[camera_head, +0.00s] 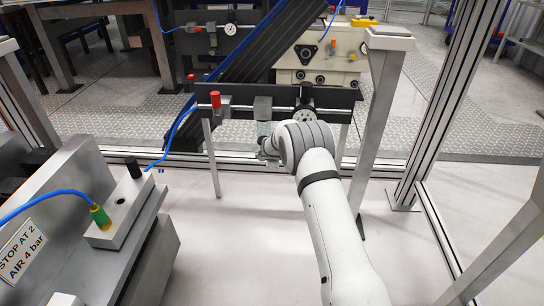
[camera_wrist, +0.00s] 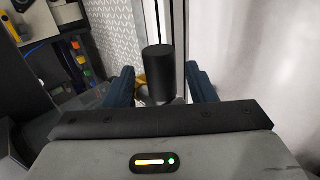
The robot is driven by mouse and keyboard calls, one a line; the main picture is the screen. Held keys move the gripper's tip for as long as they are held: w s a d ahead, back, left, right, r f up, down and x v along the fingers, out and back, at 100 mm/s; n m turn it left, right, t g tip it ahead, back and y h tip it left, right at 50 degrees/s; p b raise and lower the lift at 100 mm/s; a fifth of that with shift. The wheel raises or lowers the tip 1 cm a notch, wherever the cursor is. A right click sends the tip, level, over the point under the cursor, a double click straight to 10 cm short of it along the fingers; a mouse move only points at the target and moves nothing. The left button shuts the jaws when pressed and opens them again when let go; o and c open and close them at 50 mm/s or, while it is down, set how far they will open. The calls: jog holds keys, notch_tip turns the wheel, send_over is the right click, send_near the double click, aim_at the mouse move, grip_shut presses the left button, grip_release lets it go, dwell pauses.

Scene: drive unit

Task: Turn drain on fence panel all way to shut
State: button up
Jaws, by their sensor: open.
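The fence panel carries a dark horizontal rail (camera_head: 335,97) with a row of air fittings. A grey unit (camera_head: 262,108) with a pale bowl (camera_head: 264,128) below it hangs at the middle of the rail. My gripper (camera_head: 266,151) is just below this bowl, mostly hidden by my wrist. In the wrist view its two dark blue fingers (camera_wrist: 162,88) are open, one on each side of a black upright cylinder (camera_wrist: 160,70). Gaps show on both sides of the cylinder. I cannot tell for sure whether this cylinder is the drain.
A red knob (camera_head: 215,99) is left of the unit and a round gauge (camera_head: 301,119) right of it. A blue hose (camera_head: 178,127) runs to the rail's left end. A slanted metal block (camera_head: 110,225) with a stop sign (camera_head: 22,250) fills the lower left.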

jog(key=b+v, duration=0.1)
jog(key=v, duration=0.6)
jog(key=shift+d, duration=0.1)
jog(key=s+d+r+m+g+h+p, duration=0.1)
jog(key=s+d+r+m+p, duration=0.35)
jog(key=r, duration=0.85)
jog(key=s+d+r+m+g+h+p, duration=0.15)
jog(key=s+d+r+p, duration=0.35)
jog(key=s+r+p, duration=0.5)
jog(key=s+d+r+m+h+p, duration=0.1)
jog(key=s+d+r+m+p, duration=0.35)
jog(key=r, duration=1.05)
jog(key=s+r+m+g+y+p, duration=0.1)
jog(key=s+r+m+p, duration=0.1)
jog(key=s+r+p, duration=0.4)
jog(key=s+r+m+g+y+p, duration=0.1)
jog(key=s+r+p, duration=0.4)
jog(key=s, duration=0.9)
jog(key=s+r+m+g+y+p, duration=0.2)
jog(key=s+r+p, duration=0.4)
jog(key=s, duration=0.5)
jog(key=shift+a+r+m+p, duration=0.2)
jog(key=shift+r+m+p, duration=0.1)
jog(key=shift+r+m, duration=0.45)
